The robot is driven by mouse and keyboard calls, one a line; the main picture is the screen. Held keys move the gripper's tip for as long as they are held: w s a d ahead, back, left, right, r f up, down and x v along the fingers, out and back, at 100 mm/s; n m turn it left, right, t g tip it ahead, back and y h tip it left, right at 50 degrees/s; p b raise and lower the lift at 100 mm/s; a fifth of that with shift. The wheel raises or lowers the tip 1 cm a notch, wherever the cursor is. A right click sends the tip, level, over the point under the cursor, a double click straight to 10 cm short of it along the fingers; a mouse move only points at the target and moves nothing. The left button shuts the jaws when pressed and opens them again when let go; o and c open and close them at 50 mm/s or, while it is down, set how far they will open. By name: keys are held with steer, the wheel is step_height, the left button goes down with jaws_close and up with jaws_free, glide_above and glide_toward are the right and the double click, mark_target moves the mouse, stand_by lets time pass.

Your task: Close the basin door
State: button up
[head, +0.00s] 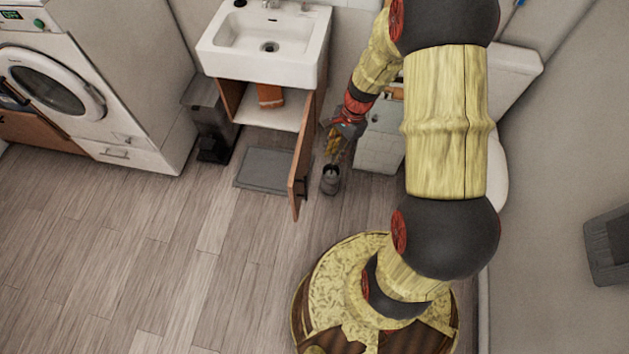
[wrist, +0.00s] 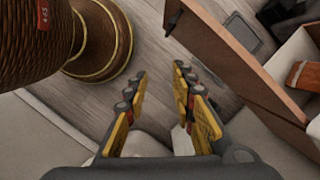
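The basin door (head: 301,158) is a brown wooden panel. It stands swung open, out from the right side of the cabinet (head: 268,119) under the white sink (head: 268,45). My gripper (head: 334,150) is to the right of the door, on its outer side, pointing down. In the wrist view the door (wrist: 240,62) runs along the right, with a dark handle near its far edge. My gripper (wrist: 157,80) has its yellow-padded fingers apart with nothing between them. It appears apart from the door.
A grey mat (head: 268,169) lies before the cabinet. A small dark object (head: 330,180) shows on the floor below my gripper. A bin (head: 211,125) and a washing machine (head: 60,85) stand left. The front-left floor is free.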

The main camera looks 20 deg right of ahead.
steer(key=shift+w+d+f+m, duration=0.1)
steer(key=shift+w+d+m, duration=0.1)
steer(key=shift+w+m, duration=0.35)
steer(key=shift+c, duration=1.2)
steer(key=shift+s+a+f+m, duration=0.2)
steer(key=shift+f+m, duration=0.15)
steer(key=shift+f, duration=0.1)
steer(key=shift+c, duration=1.3)
steer(key=b+x, duration=0.4)
steer(key=x, duration=0.5)
steer(key=shift+w+f, duration=0.1)
steer(key=shift+f, duration=0.1)
jaws_close()
steer(key=a, duration=0.1)
steer(key=a+b, duration=0.1)
steer(key=a, duration=0.2)
steer(key=shift+r, duration=0.25)
steer(key=shift+w, duration=0.1)
